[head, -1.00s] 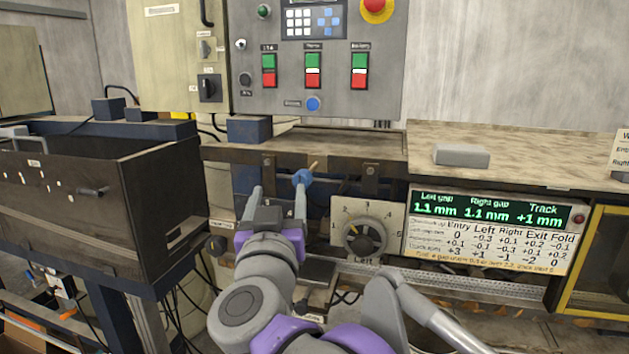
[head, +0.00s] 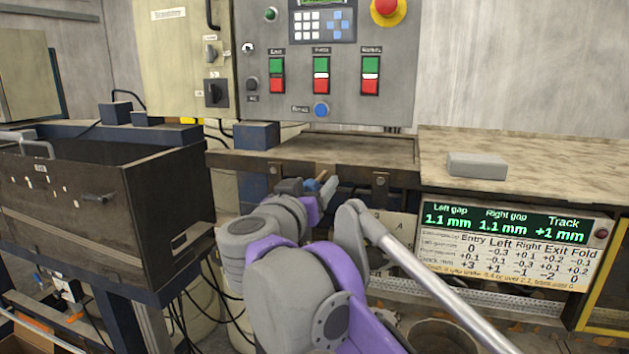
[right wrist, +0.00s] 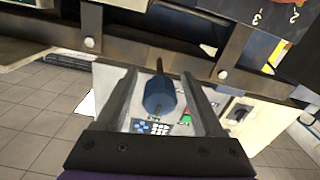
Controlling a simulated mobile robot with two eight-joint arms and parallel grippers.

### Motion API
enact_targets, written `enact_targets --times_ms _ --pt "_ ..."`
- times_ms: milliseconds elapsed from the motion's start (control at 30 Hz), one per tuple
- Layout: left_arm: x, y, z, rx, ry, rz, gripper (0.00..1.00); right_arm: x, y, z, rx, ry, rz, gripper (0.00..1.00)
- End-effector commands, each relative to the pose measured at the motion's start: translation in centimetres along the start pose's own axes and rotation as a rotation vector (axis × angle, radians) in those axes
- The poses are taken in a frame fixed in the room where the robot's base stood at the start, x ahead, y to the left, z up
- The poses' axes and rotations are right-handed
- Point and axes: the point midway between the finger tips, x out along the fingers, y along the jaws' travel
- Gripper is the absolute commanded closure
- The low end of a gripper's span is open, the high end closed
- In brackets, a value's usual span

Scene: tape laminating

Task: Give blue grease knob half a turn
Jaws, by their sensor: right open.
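The blue grease knob (head: 312,186) sits under the front edge of the worktop, mostly hidden behind my right gripper in the head view. A small tan-orange piece shows beside it. In the right wrist view the blue knob (right wrist: 159,95) lies between the two fingers, with a dark thin stem beyond it. My right gripper (right wrist: 160,82) is open, one finger on each side of the knob, with visible gaps; I cannot tell whether either finger touches it. In the head view the right gripper (head: 315,189) is at the knob. My left gripper is not in view.
A worktop edge (head: 240,162) with brackets runs just above the knob. A control panel (head: 330,70) stands behind. A dark open box (head: 90,200) is at the left. A readout board (head: 510,240) is at the right, and a grey block (head: 477,165) lies on the worktop.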

Motion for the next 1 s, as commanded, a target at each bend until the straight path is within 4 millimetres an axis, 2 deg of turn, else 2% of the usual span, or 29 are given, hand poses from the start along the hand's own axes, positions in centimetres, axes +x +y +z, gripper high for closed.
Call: enact_targets --times_ms 100,367,467,767,1000 --pt "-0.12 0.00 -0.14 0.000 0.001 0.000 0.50 0.68 0.08 -0.01 0.000 0.000 0.002 0.31" --pt "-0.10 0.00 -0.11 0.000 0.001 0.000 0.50 0.79 0.03 0.06 0.000 0.000 0.000 0.31" --pt "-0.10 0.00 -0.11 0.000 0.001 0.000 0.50 0.78 0.03 0.06 0.000 0.000 0.000 0.45" --pt "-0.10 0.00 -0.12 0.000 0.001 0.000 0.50 0.77 0.03 0.04 0.000 0.000 0.000 0.99" --pt "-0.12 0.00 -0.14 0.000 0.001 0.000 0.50 0.76 0.03 0.03 0.005 0.000 0.000 1.00"
